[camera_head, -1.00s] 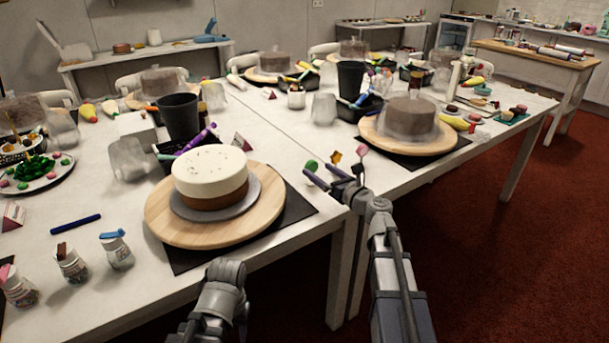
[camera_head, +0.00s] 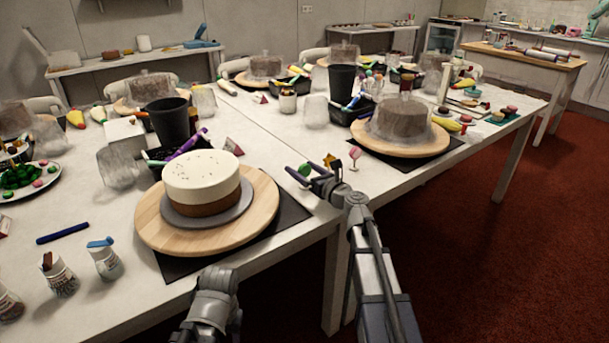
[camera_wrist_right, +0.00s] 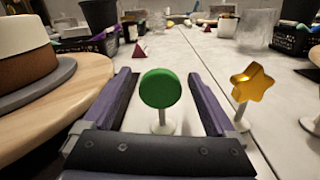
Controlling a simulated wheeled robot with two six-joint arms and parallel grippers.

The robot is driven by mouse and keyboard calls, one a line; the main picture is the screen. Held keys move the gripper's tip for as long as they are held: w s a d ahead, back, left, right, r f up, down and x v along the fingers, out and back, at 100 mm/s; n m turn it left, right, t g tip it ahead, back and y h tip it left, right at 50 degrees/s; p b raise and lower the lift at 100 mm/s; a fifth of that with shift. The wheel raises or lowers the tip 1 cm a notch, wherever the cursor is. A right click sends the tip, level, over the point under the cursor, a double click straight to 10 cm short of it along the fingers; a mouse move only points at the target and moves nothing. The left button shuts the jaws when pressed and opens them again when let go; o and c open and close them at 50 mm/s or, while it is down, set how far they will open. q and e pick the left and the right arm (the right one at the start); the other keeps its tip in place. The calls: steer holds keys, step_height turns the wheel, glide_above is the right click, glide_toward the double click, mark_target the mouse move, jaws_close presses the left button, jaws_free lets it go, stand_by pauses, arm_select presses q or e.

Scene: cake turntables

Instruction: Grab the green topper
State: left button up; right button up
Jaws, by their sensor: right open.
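The green topper (camera_wrist_right: 161,88) is a round green disc on a pale stem, standing upright on the white table. In the right wrist view it stands between the two fingers of my right gripper (camera_wrist_right: 163,95), with a gap on each side.
A gold star topper (camera_wrist_right: 253,83) stands close to the right finger. A pink topper (camera_head: 354,154) is farther right. A white-topped cake (camera_head: 201,181) on a round wooden turntable (camera_head: 150,230) stands to the left. A small red-and-white card (camera_wrist_right: 139,50) is beyond.

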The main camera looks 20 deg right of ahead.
steer(key=x, duration=0.3)
steer(key=shift+s+d, duration=0.1)
steer(key=c, duration=1.4)
step_height(320, 180, up, 10)
steer(key=p, duration=1)
